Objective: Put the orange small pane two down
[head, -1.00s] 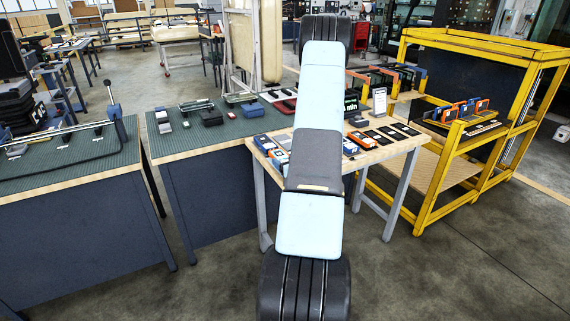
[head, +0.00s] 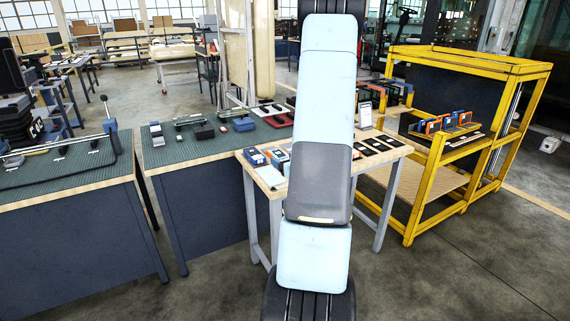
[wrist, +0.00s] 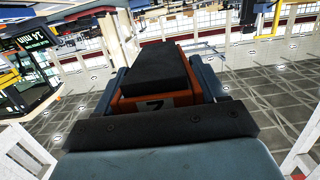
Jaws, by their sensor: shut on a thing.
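In the wrist view my gripper (wrist: 163,78) is shut on an orange piece (wrist: 140,103) with a thick dark block on top. A pale label with a dark figure shows on its near face; I cannot read the figure surely. The piece is held clear of any surface in that view, with floor and room around it. In the head view my gripper and the held piece are hidden behind my raised arm. Several orange and blue pieces (head: 447,122) stand in a row on the yellow trolley (head: 436,165) at the right.
A wooden-topped table (head: 397,152) stands behind my arm, with blue and orange pieces (head: 256,157) and flat dark panels (head: 374,144) on it. A green-topped bench (head: 180,152) lies to its left. The floor right of the trolley is open.

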